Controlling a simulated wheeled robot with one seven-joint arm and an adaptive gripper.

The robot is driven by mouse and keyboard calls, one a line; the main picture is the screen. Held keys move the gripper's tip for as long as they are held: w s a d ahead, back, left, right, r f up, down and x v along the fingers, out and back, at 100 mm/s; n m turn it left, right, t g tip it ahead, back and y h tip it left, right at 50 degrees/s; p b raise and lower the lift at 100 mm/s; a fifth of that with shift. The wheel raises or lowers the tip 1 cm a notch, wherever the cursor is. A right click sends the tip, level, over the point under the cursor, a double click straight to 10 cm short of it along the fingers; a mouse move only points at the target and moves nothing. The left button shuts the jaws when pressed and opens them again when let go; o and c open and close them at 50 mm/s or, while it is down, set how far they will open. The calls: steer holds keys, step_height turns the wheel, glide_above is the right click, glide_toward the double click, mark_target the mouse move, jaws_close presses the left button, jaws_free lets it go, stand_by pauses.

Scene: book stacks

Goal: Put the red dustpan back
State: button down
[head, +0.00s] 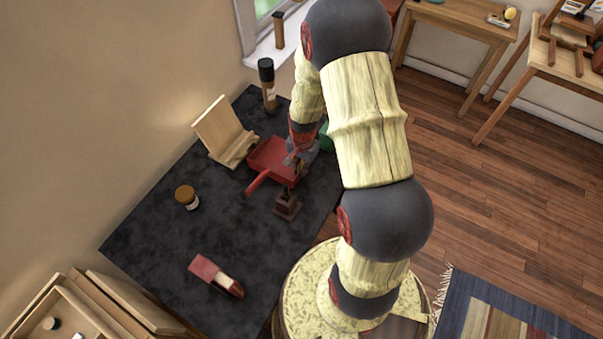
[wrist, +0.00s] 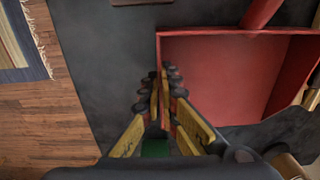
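The red dustpan (head: 270,160) lies on the dark tabletop (head: 160,245), its handle pointing down-left in the head view. In the wrist view the dustpan (wrist: 230,75) fills the upper right, with its handle at the top. My gripper (head: 293,163) is at the pan's right side in the head view. In the wrist view my gripper (wrist: 163,80) has its fingertips close together at the pan's left side wall, one on each side of it. The exact contact is partly hidden by the fingers. I cannot tell whether the pan is lifted.
A wooden stand (head: 226,133) stands behind the pan, a dark bottle (head: 267,83) at the back. A brown jar (head: 187,197), a dark small object (head: 287,206) and a red-and-white item (head: 216,275) are on the tabletop. A green thing (head: 325,138) is partly hidden behind my arm.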

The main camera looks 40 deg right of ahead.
steer(key=shift+w+f, duration=0.1)
steer(key=shift+f, duration=0.6)
steer(key=c, duration=2.5)
jaws_free()
steer(key=shift+f, duration=0.1)
steer(key=shift+c, duration=0.2)
steer(key=o, duration=0.5)
